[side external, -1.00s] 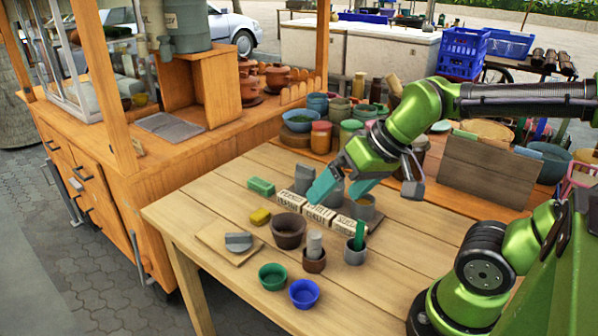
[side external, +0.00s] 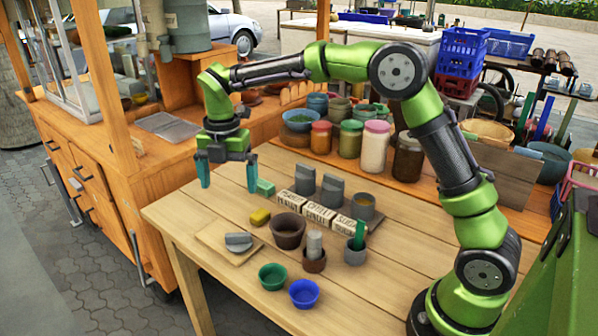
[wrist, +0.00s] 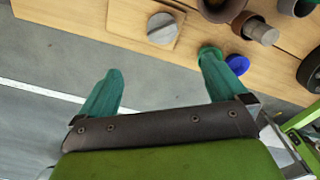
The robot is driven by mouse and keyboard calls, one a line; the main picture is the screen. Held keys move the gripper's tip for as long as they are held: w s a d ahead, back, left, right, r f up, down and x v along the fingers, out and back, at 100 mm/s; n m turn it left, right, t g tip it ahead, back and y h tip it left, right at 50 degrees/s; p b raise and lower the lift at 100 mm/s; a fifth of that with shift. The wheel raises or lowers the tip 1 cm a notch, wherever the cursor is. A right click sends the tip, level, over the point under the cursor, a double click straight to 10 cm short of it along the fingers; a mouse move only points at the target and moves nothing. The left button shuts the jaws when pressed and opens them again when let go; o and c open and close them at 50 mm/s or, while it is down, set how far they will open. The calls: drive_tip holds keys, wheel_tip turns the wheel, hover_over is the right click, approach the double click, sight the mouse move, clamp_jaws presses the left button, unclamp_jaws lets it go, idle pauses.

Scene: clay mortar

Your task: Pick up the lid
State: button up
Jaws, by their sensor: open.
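A grey round piece with a raised grip, seemingly the lid (side external: 238,239), lies on a small square wooden board (side external: 216,241) at the table's left front. The lid shows from above in the wrist view (wrist: 162,28), on the board (wrist: 118,22) at the top. A brown clay mortar (side external: 288,231) stands to its right. My gripper (side external: 228,180) is open and empty, its teal fingers pointing down near the table's left edge, above and behind the board in the side view. In the wrist view my gripper (wrist: 160,70) is below the lid, over the paving.
Green (side external: 272,276) and blue (side external: 304,293) bowls stand in front of the mortar. A brown cup with a grey cylinder (side external: 314,248) and a grey cup (side external: 355,252) are to its right. A yellow block (side external: 260,217), labelled boxes (side external: 319,216) and a green block (side external: 266,188) lie behind.

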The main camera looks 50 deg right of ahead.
sight(238, 234)
wheel_tip(238, 234, down, 16)
drive_tip(key=n, duration=0.2)
drive_tip(key=shift+d+f+n, duration=0.1)
drive_tip(key=shift+d+n, duration=0.05)
drive_tip(key=shift+n, duration=0.25)
drive_tip(key=shift+c, duration=0.5)
drive_tip(key=c, duration=1)
